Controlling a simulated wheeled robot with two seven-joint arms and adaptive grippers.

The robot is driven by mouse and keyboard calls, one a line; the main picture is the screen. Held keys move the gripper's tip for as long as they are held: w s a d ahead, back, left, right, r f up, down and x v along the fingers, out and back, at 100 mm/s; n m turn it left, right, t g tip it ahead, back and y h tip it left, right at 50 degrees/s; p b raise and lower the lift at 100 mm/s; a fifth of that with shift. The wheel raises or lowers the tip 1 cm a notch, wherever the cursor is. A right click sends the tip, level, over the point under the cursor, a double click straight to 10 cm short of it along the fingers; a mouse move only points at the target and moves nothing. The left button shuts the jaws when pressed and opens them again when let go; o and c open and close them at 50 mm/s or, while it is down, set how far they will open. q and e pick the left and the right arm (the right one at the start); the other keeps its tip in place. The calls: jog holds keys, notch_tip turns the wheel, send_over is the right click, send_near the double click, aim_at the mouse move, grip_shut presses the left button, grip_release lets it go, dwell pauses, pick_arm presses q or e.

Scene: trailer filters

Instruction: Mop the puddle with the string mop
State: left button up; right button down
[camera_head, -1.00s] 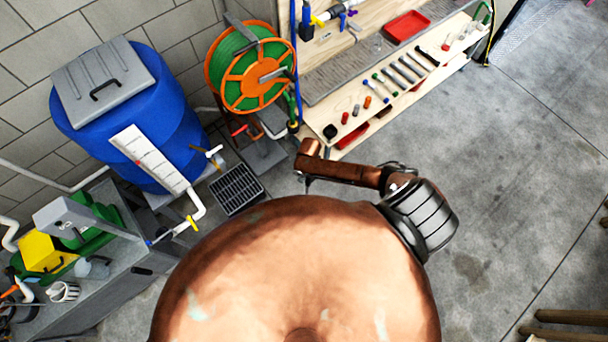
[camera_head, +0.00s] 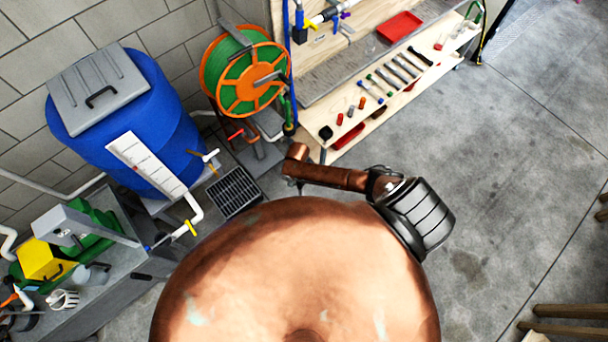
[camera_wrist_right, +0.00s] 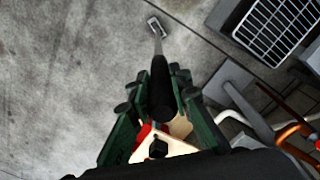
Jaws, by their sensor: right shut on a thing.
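In the right wrist view my right gripper (camera_wrist_right: 157,112), with dark green fingers, is shut around a dark rod. The rod (camera_wrist_right: 161,80) runs away from the gripper toward the floor and ends in a small grey frame-like piece (camera_wrist_right: 155,27). It looks like the mop's handle, but no strings can be made out. In the head view my copper-coloured right arm shows, and its fingers cannot be made out. My left gripper is in neither view. No clear puddle shows; there are dark stains (camera_head: 467,264) on the concrete, and I cannot tell whether they are wet.
A floor grate (camera_head: 236,191) lies beside the blue barrel (camera_head: 130,125); it also shows in the wrist view (camera_wrist_right: 280,28). A hose reel (camera_head: 244,78) and a tool bench (camera_head: 375,100) stand behind. A grey bench (camera_head: 120,285) is at left. Open concrete lies at right.

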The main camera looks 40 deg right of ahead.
notch_tip(320, 180, up, 12)
jog(key=w+a+p, duration=0.1)
jog(key=a+p, duration=0.1)
jog(key=p, duration=0.4)
jog(key=shift+a, duration=0.25)
jog(key=shift+w+f, duration=0.1)
dwell(0.4)
